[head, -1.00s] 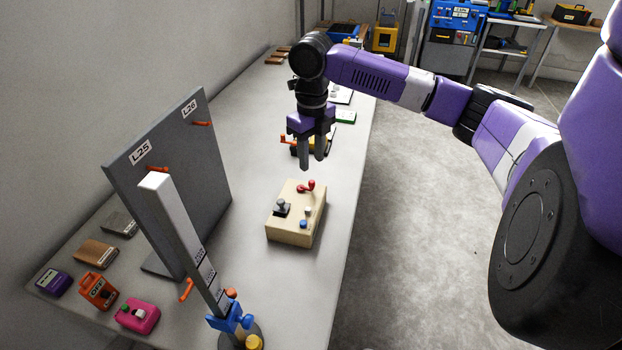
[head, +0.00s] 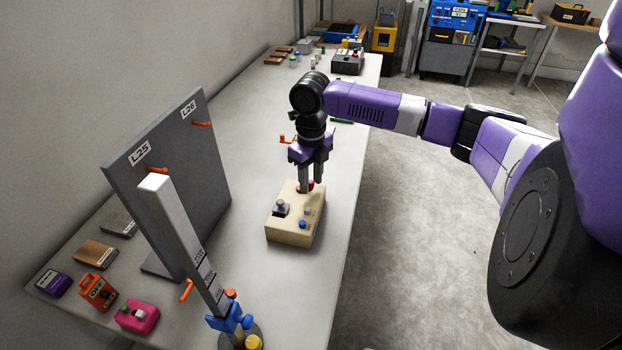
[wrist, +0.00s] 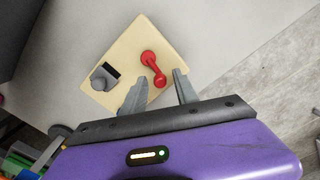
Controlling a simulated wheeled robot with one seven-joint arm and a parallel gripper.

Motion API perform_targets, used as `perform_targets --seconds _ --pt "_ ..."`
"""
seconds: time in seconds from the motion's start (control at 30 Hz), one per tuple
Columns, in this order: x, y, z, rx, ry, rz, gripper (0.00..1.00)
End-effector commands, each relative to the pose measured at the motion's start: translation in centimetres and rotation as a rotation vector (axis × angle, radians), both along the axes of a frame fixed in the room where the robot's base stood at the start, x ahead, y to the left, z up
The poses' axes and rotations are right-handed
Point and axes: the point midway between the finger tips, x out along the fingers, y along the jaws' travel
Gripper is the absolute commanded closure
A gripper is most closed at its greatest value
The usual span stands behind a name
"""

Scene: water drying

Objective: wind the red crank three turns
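The red crank (wrist: 153,67) sits on top of a beige box (head: 286,231) on the bench. In the wrist view its arm and knob show whole, with the knob end close to the space between my fingers. My gripper (wrist: 158,92) is open, its two grey fingers apart with nothing held. In the head view my gripper (head: 312,188) points down just above the far end of the box, and its fingers hide most of the crank. I cannot tell whether a finger touches it.
The box also carries a black-based grey knob (head: 281,207) and a blue button (head: 302,224). A grey upright panel (head: 170,170) and a tall white-topped post (head: 180,225) stand to the left. Bare bench lies around the box.

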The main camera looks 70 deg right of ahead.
Motion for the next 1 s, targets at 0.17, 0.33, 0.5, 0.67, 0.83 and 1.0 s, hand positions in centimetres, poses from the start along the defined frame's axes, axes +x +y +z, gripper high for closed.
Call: perform_targets --seconds 0.17,0.33,0.5,0.67,0.83,1.0 --pt "0.0 0.0 0.0 0.0 0.0 0.0 1.0" --pt "0.0 0.0 0.0 0.0 0.0 0.0 1.0" --pt "0.0 0.1 0.1 0.001 0.0 -0.016 1.0" --pt "0.0 0.3 0.2 0.001 0.001 -0.068 1.0" --pt "0.1 0.6 0.3 0.001 -0.002 -0.176 1.0" --pt "0.3 1.1 0.3 0.003 -0.002 -0.326 1.0"
